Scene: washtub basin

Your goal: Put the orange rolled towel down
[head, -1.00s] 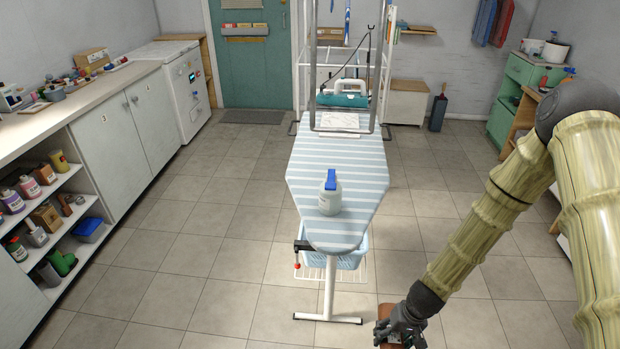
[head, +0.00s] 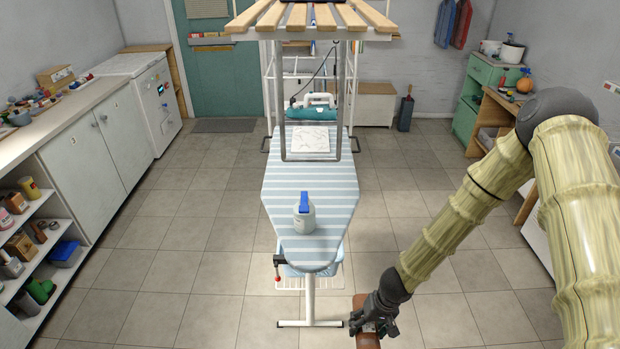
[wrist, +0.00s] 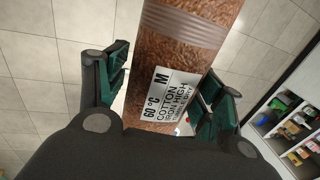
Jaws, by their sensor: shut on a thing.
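The orange rolled towel (wrist: 185,50) looks brownish-orange and rough, with a grey striped band and a white label reading 60 °C, M, cotton, iron high. My gripper (wrist: 165,92) has its two green-padded fingers on either side of it and is shut on it. In the head view my gripper (head: 372,322) hangs low at the bottom, right of the ironing board's front end. The towel (head: 366,341) shows below it as a brown piece, partly cut off by the picture's edge. It is held over the tiled floor, apart from the board.
The striped ironing board (head: 305,178) bears a white bottle with a blue top (head: 304,212) near its front, and a teal-and-white iron (head: 312,112) is farther back. A slatted wooden shelf (head: 313,20) stands high behind. A counter (head: 50,130) lines the left. Floor is clear right of the board.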

